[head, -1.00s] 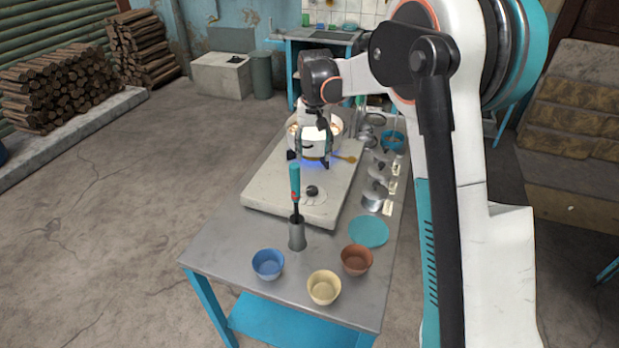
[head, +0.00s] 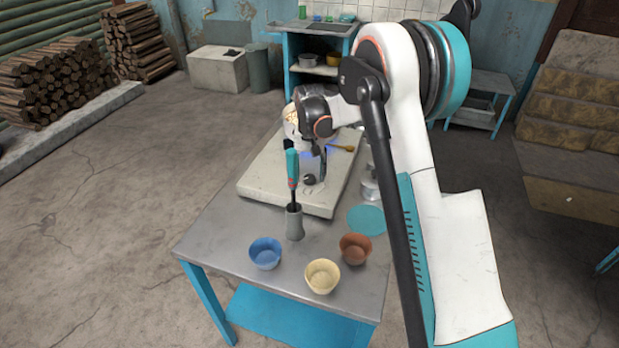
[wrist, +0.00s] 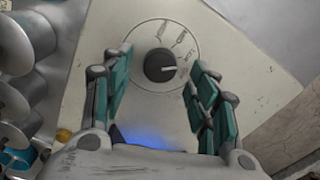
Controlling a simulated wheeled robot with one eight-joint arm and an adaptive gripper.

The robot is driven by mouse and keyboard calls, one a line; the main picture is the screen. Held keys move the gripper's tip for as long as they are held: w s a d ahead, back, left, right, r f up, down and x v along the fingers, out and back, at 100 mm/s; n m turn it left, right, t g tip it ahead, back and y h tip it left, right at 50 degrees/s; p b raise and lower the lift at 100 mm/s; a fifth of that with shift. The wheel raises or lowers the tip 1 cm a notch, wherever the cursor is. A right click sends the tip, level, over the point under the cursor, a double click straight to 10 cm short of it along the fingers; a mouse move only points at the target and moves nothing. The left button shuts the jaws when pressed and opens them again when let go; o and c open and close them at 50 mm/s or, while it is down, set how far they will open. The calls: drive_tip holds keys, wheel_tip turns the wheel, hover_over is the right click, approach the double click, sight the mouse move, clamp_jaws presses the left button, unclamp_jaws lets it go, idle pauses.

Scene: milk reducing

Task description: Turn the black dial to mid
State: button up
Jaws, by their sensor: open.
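The black dial (wrist: 160,66) sits on a round pale plate with markings on the front of the stove slab (head: 266,190). In the wrist view its white pointer line points right; the small labels around it are too blurred to read surely. My gripper (wrist: 163,64) is open, with a teal-padded finger on each side of the dial and visible gaps between. In the head view my gripper (head: 318,168) hangs low over the front of the slab, right at the dial (head: 309,180), which it partly hides. I cannot tell whether a finger touches the slab.
A teal-handled tool (head: 292,168) stands upright in a grey holder (head: 295,224) close in front of the dial. Blue (head: 265,253), cream (head: 322,276) and brown bowls (head: 355,248) stand on the table front. A blue flame (wrist: 145,137) burns behind, by the pot (head: 292,117).

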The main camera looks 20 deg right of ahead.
drive_tip(key=shift+f, duration=0.8)
drive_tip(key=shift+c, duration=0.3)
drive_tip(key=c, duration=1)
drive_tip(key=n, duration=0.3)
drive_tip(key=shift+n, duration=2.4)
